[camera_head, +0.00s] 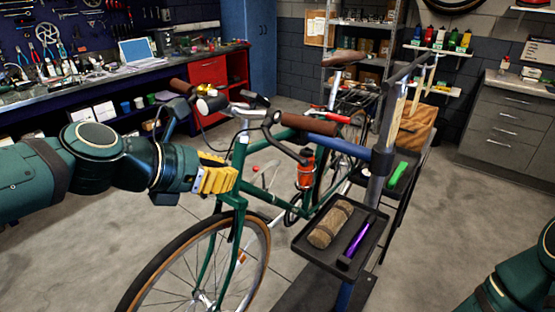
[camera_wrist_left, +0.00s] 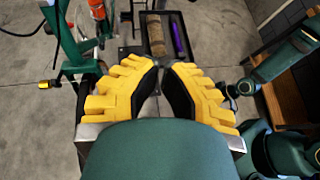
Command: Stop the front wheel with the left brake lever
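The green bike stands with its front wheel (camera_head: 205,268) towards me. Its handlebar has a brown grip (camera_head: 318,127) at the right and another (camera_head: 181,86) at the left. The dark curved lever beside the right-hand grip, the bike's left brake lever (camera_head: 284,143), is seen thinly. My left gripper (camera_head: 236,179) is in front of the bike, below the handlebar and apart from the levers. In the left wrist view its yellow fingertips (camera_wrist_left: 161,63) meet with nothing visible between them.
A repair stand with a black tray (camera_head: 300,243) stands right of the bike. The tray holds a brown roll (camera_head: 331,223) and a purple tool (camera_head: 357,241). A green object (camera_head: 398,173) lies on another tray.

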